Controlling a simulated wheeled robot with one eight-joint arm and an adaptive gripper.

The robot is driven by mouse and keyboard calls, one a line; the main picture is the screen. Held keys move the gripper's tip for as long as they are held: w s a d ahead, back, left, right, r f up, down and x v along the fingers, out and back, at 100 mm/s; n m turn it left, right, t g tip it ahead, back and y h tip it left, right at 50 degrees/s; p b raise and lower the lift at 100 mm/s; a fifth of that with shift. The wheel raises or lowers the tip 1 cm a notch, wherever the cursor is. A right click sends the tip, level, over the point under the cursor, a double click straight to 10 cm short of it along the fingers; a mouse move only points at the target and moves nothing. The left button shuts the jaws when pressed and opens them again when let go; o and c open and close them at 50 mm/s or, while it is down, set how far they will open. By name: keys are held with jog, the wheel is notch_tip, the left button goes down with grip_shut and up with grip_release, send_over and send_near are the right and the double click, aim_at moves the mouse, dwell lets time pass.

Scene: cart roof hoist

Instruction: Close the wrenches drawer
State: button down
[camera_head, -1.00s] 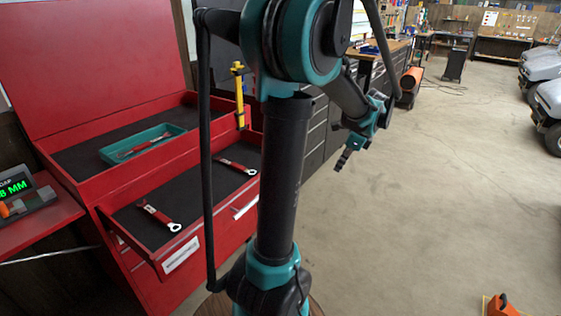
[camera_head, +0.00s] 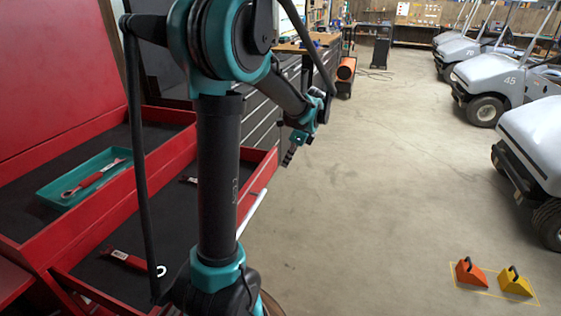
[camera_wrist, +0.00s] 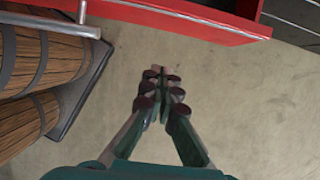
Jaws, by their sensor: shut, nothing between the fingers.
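The red tool chest's open drawer (camera_head: 262,178) holds red-handled wrenches, one of them (camera_head: 128,260) at the front left and another partly hidden behind my arm. Its label cannot be read here. The drawer's front shows a pale handle (camera_head: 252,212). My gripper (camera_head: 290,158) is off to the right of the drawer, out over the floor, apart from it. In the wrist view my gripper (camera_wrist: 160,78) is shut and empty, with a red edge (camera_wrist: 190,14) of the chest or drawer at the top. My arm hides the middle of the drawer.
The chest's open top compartment holds a teal tray (camera_head: 48,192) with a wrench (camera_head: 92,178). Wooden barrels (camera_wrist: 40,60) stand at the left in the wrist view. Wheel chocks (camera_head: 470,272) and parked carts (camera_head: 535,145) are at the right. The middle floor is clear.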

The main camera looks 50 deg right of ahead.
jog(key=w+a+f, duration=0.2)
jog(key=w+f, duration=0.4)
jog(key=f, duration=0.1)
jog(key=shift+a, duration=0.3)
jog(key=shift+w, duration=0.15)
jog(key=w+a, duration=0.4)
jog(key=w, duration=0.6)
jog(key=w+a, duration=0.4)
jog(key=w, duration=0.6)
jog(key=w+a, duration=0.4)
jog(key=w, duration=0.7)
jog(key=shift+a, duration=0.4)
jog(key=s, duration=0.1)
jog(key=s+d, duration=0.1)
jog(key=s, duration=0.2)
jog(key=shift+s+d+r, duration=0.15)
jog(key=shift+d, duration=0.25)
jog(key=v, duration=0.9)
jog(key=shift+s+r, duration=0.15)
jog(key=shift+r, duration=0.15)
